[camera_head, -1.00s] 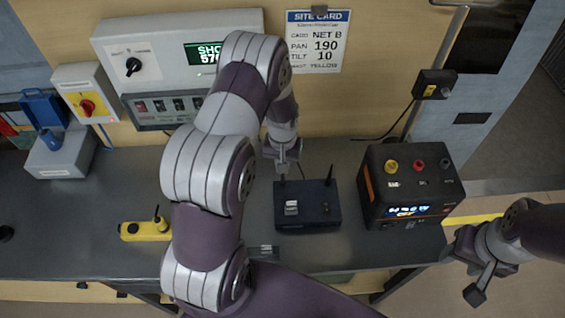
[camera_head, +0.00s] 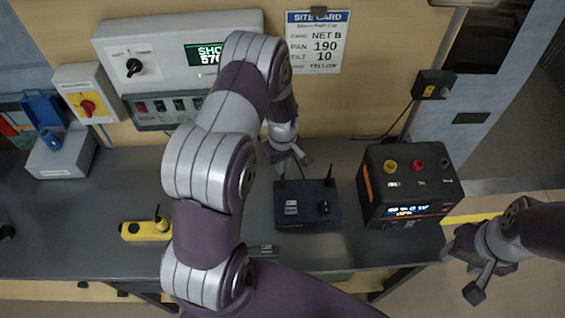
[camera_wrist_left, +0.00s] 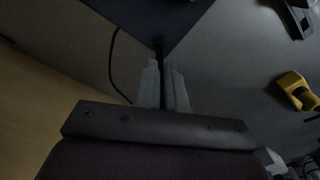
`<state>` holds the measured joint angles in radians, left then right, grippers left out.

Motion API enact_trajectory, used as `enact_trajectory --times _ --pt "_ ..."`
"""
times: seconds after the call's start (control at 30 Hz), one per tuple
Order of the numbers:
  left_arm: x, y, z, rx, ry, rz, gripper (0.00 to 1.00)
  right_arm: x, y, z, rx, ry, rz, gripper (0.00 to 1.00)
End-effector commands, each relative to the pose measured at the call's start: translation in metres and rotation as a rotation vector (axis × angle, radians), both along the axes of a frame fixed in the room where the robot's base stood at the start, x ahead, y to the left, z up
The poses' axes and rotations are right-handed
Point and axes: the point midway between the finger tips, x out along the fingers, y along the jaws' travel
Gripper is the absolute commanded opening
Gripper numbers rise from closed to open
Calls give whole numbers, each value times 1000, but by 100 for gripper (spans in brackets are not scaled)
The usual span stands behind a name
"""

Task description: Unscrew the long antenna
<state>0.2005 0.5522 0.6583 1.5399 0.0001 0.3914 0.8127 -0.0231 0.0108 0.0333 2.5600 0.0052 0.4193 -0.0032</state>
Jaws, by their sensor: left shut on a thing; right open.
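The dark blue router box (camera_head: 307,219) sits on the bench, with a thin black antenna at its back left corner and another antenna (camera_head: 330,173) at its back right. My left gripper (camera_head: 288,163) is above the back left corner. In the left wrist view, the left gripper (camera_wrist_left: 164,82) is shut around a dark upright antenna (camera_wrist_left: 159,48) that meets the router box (camera_wrist_left: 160,18). The antenna's upper part is hidden by the fingers and gripper body. My right gripper (camera_head: 463,276) is open and empty, off the bench's right end.
A black power unit (camera_head: 375,190) with coloured knobs stands right of the router. A yellow device (camera_head: 143,231) with a black stub lies at left. A grey control panel (camera_head: 150,85) and a site card (camera_head: 317,40) are on the wall.

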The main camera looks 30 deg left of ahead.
Motion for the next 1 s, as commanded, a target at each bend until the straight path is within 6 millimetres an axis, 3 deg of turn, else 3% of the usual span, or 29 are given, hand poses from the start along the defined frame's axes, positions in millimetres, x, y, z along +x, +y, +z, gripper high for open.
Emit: enact_trajectory --times 0.17,0.4,0.57,0.67,0.9,1.0 --pt "0 0 0 0 0 9 0 0 0 0 0 0 0 49" --pt "0 0 0 1 1 339 0 0 0 3 0 0 0 49" --pt "0 0 0 1 1 347 0 0 0 2 0 0 0 49" --pt "0 0 0 0 0 346 30 0 0 2 0 0 0 49" --pt "0 0 0 0 0 344 30 0 0 3 0 0 0 49" --pt "0 0 1 0 0 238 30 0 0 4 0 0 0 49"
